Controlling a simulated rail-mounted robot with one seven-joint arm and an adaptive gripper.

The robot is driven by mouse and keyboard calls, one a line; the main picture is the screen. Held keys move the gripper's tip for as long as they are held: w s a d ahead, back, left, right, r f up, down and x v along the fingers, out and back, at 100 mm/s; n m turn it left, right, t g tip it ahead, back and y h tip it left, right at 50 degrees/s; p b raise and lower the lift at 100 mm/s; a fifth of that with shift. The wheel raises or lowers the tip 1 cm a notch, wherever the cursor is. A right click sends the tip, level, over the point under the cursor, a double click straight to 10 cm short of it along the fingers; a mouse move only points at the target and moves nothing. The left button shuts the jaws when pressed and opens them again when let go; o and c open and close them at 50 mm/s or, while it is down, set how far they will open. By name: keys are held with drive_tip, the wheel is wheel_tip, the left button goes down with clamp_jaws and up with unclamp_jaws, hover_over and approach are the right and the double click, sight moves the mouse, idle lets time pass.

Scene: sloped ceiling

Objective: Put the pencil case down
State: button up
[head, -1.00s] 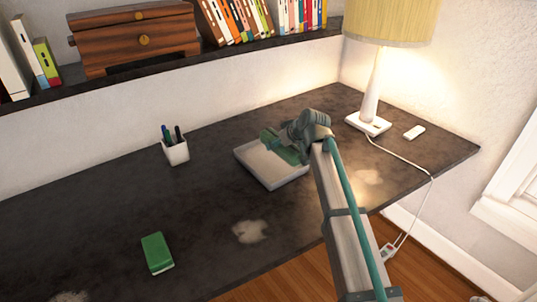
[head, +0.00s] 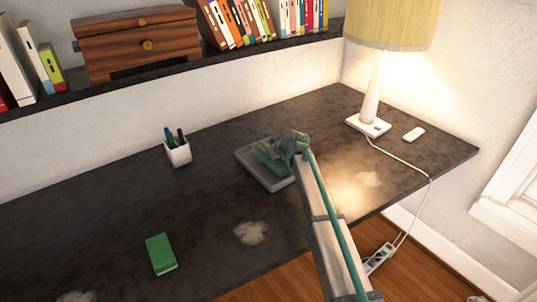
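My gripper (head: 268,157) reaches in over the shallow grey tray (head: 251,167) on the dark desk, low against it. A dull green shape shows at the gripper's end, over the tray. It is too small and dark to tell whether it is the pencil case or part of my gripper. My own wrist and arm come in from the lower right and hide part of the tray. The fingertips are not clear, so I cannot tell whether they are open or shut. A bright green block-like object (head: 161,254) lies apart on the desk at the front left.
A white cup with pens (head: 178,153) stands left of the tray. A lit lamp (head: 371,100), its cord and a small white item (head: 414,134) are at the right. A shelf with books and a wooden box (head: 140,46) runs behind. The left desk is mostly clear.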

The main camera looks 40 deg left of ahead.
drive_tip(key=shift+f, duration=0.2)
drive_tip(key=o, duration=1.4)
wheel_tip(320, 180, up, 9)
drive_tip(key=b, duration=0.2)
hover_over(282, 162)
drive_tip(key=shift+a+f, duration=0.1)
drive_tip(key=shift+f, duration=0.05)
drive_tip(key=shift+w, duration=0.1)
